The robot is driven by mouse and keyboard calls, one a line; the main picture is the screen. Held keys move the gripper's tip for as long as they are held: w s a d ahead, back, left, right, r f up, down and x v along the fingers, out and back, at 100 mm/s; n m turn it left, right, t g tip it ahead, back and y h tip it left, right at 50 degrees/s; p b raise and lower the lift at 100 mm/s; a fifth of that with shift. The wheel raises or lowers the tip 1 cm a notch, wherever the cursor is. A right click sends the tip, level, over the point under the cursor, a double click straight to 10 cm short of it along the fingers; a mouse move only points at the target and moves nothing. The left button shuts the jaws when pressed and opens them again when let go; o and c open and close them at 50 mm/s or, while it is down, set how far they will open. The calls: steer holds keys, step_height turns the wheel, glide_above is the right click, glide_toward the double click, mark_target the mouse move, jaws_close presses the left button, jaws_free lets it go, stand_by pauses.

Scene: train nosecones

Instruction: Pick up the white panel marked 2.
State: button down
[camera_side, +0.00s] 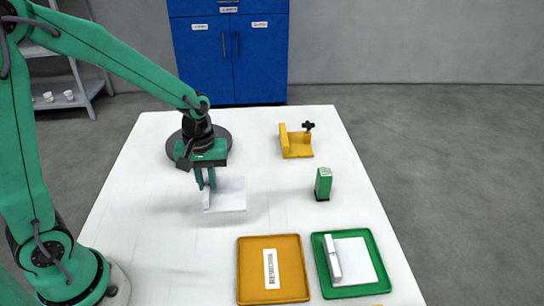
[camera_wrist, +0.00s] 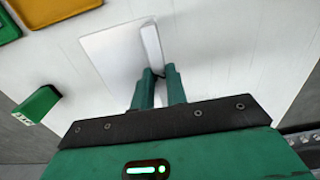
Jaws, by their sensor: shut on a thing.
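A white panel (camera_side: 230,196) with a raised white rib along one edge is under my gripper (camera_side: 205,183) on the white table. My gripper is shut on the rib. In the wrist view, the fingers (camera_wrist: 158,74) close on the near end of the rib (camera_wrist: 152,44), and the flat part of the panel (camera_wrist: 110,52) extends to the left. The panel is level; I cannot tell whether it touches the table or is slightly above it. No number is readable on it.
A green tray (camera_side: 318,257) holds another white panel (camera_side: 357,262) with a rib. Left of it is an orange tray (camera_side: 247,284) with a white label. A green block (camera_side: 323,183) and a yellow fixture (camera_side: 296,150) stand at right. A dark round base (camera_side: 228,143) is behind my gripper.

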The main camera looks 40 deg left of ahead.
steer(key=s+d+r, duration=0.3)
steer(key=d+r, duration=0.1)
steer(key=d, duration=0.2)
steer(key=shift+d+r, duration=0.15)
steer(key=shift+d, duration=0.05)
steer(key=shift+w, duration=0.1)
stand_by(0.4)
